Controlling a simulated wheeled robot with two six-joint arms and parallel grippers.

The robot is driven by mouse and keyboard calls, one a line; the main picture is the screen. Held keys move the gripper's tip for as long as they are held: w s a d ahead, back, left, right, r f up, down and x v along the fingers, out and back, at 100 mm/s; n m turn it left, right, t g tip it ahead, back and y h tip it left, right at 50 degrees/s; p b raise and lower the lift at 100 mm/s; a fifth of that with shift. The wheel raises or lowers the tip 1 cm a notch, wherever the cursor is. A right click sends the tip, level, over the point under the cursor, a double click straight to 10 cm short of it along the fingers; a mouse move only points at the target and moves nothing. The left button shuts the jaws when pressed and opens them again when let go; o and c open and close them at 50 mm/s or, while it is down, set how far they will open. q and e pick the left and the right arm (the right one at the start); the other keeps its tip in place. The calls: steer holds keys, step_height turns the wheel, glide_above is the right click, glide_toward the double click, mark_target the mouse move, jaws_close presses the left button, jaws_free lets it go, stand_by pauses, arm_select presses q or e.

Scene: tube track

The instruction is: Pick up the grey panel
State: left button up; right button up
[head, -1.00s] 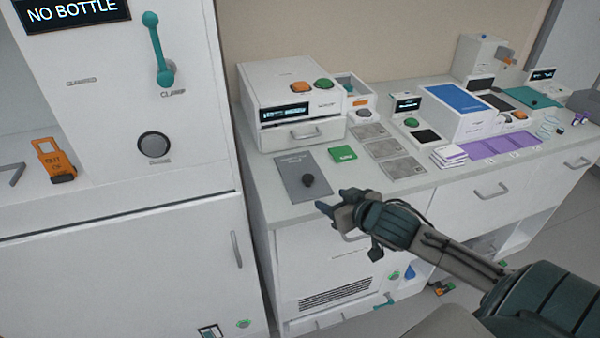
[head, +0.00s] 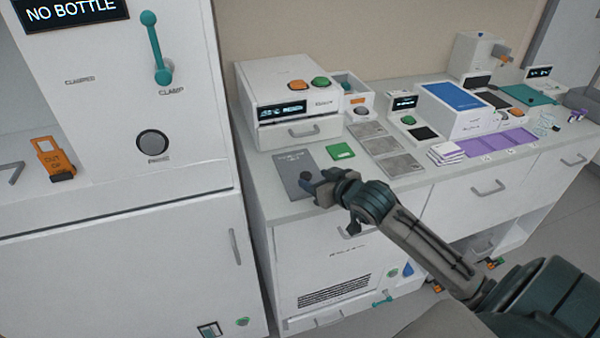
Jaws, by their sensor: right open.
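The grey panel (head: 293,164) lies flat on the counter (head: 273,209), near its left front corner. It is a flat grey plate with dark lettering and a dark round knob (head: 306,176) toward its front. My right gripper (head: 312,184) is open at the knob and overlaps the panel's front part in the head view. I cannot tell whether the fingers touch the knob or stand around it. My left gripper is out of view.
A white box with a drawer (head: 287,107) stands behind the panel. A green card (head: 340,151) and grey tiles (head: 381,145) lie to its right. The white cabinet with a teal clamp lever (head: 157,50) rises at the left. Blue-topped and purple items stand farther right.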

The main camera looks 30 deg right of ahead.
mark_target(307, 176)
steer(key=x, duration=0.2)
steer(key=p+x, duration=0.1)
steer(key=shift+w+a, duration=0.25)
steer(key=shift+w, duration=0.15)
steer(key=shift+w+f, duration=0.3)
steer(key=shift+w, duration=0.25)
steer(key=c, duration=1.2)
steer(key=shift+o, duration=0.2)
